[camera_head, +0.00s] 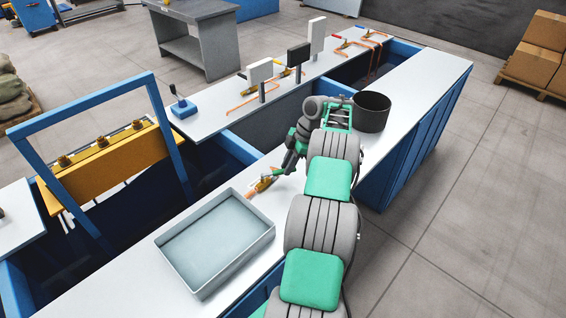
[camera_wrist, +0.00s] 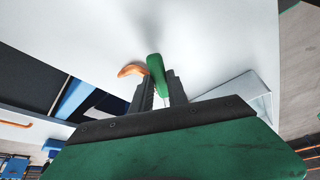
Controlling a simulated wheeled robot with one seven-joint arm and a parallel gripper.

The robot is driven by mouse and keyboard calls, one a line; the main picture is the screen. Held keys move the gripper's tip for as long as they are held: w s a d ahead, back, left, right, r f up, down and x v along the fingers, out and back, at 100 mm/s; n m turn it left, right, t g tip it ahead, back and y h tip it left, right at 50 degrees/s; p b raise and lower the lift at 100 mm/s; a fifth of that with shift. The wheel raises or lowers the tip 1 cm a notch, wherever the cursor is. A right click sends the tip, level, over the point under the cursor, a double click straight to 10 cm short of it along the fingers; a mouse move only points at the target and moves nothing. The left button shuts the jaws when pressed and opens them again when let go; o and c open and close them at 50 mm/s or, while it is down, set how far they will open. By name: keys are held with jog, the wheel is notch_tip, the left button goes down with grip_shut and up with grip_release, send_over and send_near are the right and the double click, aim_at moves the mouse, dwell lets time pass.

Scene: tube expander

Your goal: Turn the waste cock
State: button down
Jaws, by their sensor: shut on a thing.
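The waste cock (camera_head: 263,183) stands on the white bench top beside the grey tray, a small yellow and orange fitting in the head view. In the wrist view its green handle (camera_wrist: 155,67) sits between the two dark fingers, and a curved orange pipe (camera_wrist: 131,70) shows just left of it. My gripper (camera_wrist: 160,88) is shut on the green handle. In the head view my gripper (camera_head: 279,172) reaches the fitting from the right. The fingers and arm hide part of the cock.
The empty grey tray (camera_head: 215,245) stands close to the cock. A dark round bucket (camera_head: 372,112) stands on the bench beyond my arm. A blue frame (camera_head: 100,100) rises at the left. Several valves and boxes line the far bench top.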

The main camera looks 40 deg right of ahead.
aim_at(283, 170)
jog(key=shift+d, duration=0.2)
jog(key=c, duration=1.5)
grip_release()
jog(key=shift+s+d, duration=0.1)
jog(key=shift+s, duration=0.05)
jog(key=shift+o, duration=1.1)
jog(key=shift+a, duration=0.25)
jog(key=shift+w+d+r+p, duration=0.15)
jog(key=shift+r+p, duration=0.25)
jog(key=shift+r, duration=1)
jog(key=shift+r+b, duration=0.25)
jog(key=shift+b, duration=0.1)
jog(key=s+a+r+b, duration=0.6)
jog(key=s+a+r, duration=0.3)
jog(key=s, duration=0.2)
jog(key=shift+r, duration=0.35)
